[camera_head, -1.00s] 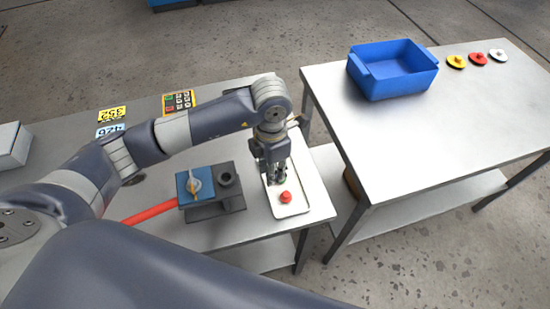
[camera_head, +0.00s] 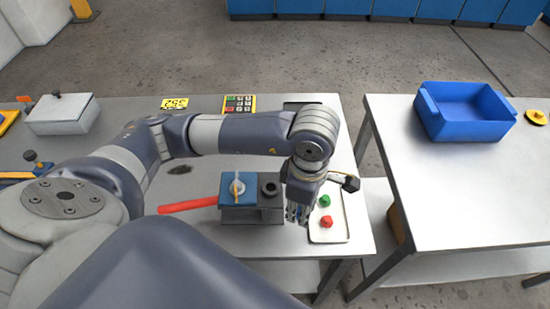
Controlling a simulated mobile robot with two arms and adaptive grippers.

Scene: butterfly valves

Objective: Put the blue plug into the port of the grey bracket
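The grey bracket (camera_head: 251,215) stands on the left table, with a dark round port (camera_head: 270,187) open upward at its right end and a blue valve block with a handle (camera_head: 237,188) at its left end. My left gripper (camera_head: 297,215) points down between the bracket and a white tray (camera_head: 329,236), just right of the port. A blue tint shows at its fingers, but I cannot make out a blue plug or the finger gap. A green plug (camera_head: 325,200) and a red plug (camera_head: 327,221) are on the tray. My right gripper is out of view.
A red bar (camera_head: 187,206) reaches left from the valve block. A keypad (camera_head: 239,104), a yellow number plate (camera_head: 174,103) and a grey box (camera_head: 63,113) are farther back. A blue bin (camera_head: 465,112) stands on the right table (camera_head: 440,195), across a gap.

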